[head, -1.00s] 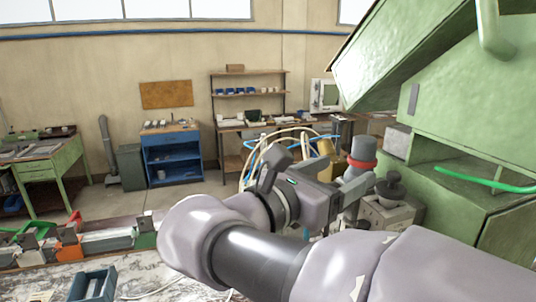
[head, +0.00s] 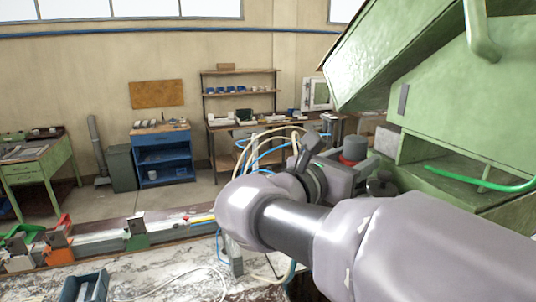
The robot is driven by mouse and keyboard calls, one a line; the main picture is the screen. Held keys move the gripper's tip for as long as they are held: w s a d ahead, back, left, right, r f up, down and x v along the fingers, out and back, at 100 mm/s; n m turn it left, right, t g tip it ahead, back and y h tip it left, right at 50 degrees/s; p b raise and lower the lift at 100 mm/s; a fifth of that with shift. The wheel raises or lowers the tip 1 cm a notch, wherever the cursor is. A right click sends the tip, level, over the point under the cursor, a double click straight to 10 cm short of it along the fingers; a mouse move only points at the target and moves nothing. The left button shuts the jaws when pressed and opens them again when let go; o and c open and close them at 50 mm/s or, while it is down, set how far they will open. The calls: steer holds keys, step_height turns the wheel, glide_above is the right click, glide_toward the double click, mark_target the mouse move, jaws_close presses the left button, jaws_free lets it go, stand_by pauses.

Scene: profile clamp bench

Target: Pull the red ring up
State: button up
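The red ring (head: 347,162) sits around a grey cylinder with a rounded top (head: 355,147), right of the picture's middle. Only a thin part of the ring shows; its lower part is hidden behind my gripper. My gripper (head: 356,172) is in front of the cylinder, at about the height of the ring or just below it, its fingers pointing away and to the right. The fingertips are mostly hidden or too small to make out. I cannot tell whether they touch the ring or how far apart they are.
A black knob (head: 382,185) stands close to the right of my gripper. The green machine housing (head: 470,110) fills the right side. Hoses (head: 262,150) loop behind my wrist. A blue bin (head: 85,287) and a clamp rail (head: 170,232) lie at the lower left.

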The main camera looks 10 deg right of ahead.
jaws_close()
steer(key=shift+r+p, duration=0.55)
steer(key=shift+p, duration=0.1)
steer(key=shift+f, duration=0.1)
steer(key=o, duration=0.9)
jaws_free()
steer(key=v, duration=1.7)
steer(key=shift+a, duration=0.25)
